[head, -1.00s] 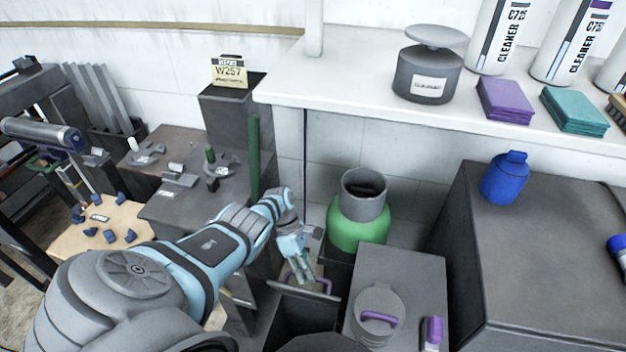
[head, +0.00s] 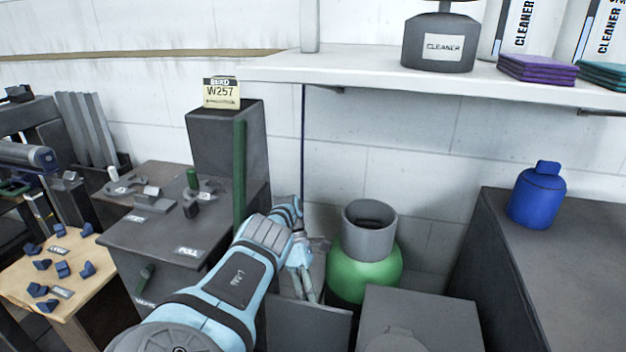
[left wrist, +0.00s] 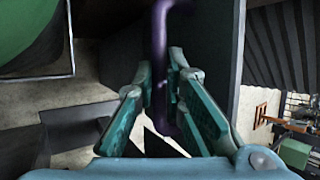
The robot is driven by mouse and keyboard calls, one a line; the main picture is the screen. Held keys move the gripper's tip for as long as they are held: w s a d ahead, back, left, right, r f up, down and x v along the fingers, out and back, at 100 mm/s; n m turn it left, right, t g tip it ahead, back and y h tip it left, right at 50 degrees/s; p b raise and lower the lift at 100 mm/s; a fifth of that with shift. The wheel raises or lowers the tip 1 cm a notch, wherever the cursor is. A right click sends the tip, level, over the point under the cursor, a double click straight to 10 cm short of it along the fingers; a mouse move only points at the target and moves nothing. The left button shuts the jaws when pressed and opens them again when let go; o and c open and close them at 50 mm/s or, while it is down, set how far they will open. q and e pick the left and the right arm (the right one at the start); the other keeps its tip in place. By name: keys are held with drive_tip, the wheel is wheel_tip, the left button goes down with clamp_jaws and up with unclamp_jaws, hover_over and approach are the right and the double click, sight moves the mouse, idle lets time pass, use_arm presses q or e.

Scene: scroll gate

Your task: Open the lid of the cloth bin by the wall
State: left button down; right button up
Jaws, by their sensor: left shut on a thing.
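The cloth bin's grey lid (head: 310,325) shows in the head view as a steeply tilted panel at the bottom middle, its upper edge raised. My left gripper (head: 306,287) reaches down behind that edge, on the wall side. In the left wrist view, my left gripper (left wrist: 161,100) is shut on a purple handle (left wrist: 160,40), which runs between its fingers. A dark flat panel beside the handle appears to be the lid. The handle is hidden in the head view, and the bin's inside is out of sight. My right gripper is not in view.
A green container with a grey collar (head: 365,270) stands just right of the lid. A grey box (head: 425,310) is in front of it. A dark cabinet (head: 155,240) with a green upright bar (head: 239,175) stands left of my arm. A white shelf (head: 370,82) overhangs behind.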

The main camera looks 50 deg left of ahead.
use_arm(q)
drive_tip(key=shift+f, duration=0.15)
drive_tip(key=c, duration=1.7)
unclamp_jaws()
drive_tip(key=shift+a, duration=0.15)
drive_tip(key=shift+o, duration=0.2)
